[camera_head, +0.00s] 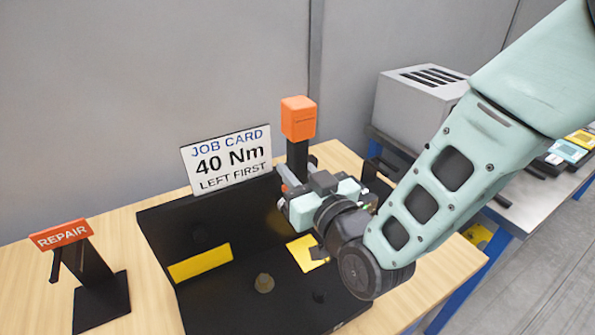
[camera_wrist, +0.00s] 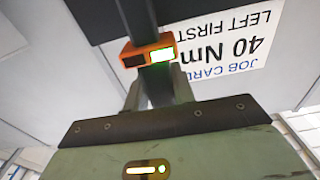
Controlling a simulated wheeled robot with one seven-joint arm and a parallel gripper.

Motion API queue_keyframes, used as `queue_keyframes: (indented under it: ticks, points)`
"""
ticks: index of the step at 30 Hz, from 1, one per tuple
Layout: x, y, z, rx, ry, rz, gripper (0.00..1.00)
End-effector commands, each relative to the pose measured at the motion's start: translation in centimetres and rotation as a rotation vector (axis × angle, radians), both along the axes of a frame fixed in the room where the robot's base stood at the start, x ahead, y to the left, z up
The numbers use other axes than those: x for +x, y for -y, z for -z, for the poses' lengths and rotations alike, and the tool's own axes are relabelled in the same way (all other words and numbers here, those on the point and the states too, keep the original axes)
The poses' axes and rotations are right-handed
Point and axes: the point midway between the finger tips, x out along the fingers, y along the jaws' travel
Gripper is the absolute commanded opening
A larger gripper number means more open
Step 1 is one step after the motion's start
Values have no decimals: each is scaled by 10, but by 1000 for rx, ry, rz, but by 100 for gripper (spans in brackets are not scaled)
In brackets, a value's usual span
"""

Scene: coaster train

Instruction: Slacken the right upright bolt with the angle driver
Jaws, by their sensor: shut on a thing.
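My gripper (camera_head: 293,190) is shut on the angle driver (camera_head: 298,120), a dark upright shaft with an orange block on top. In the wrist view the fingers (camera_wrist: 158,92) close around the dark shaft (camera_wrist: 140,18), at an orange collar with a lit green panel. The driver's lower end is hidden behind my gripper in the head view.
A job card (camera_head: 228,160) reading "40 Nm, LEFT FIRST" stands at the back of the fixture. Yellow strips (camera_head: 200,262) mark the fixture. A REPAIR sign stand (camera_head: 95,285) is at left. A grey machine (camera_head: 420,105) stands behind my arm.

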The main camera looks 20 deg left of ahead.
Motion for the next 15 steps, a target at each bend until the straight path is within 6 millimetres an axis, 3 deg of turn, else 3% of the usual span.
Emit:
queue_keyframes:
  ticks: [15]
  points:
    - [4,-5,-3,6,5,0,0]
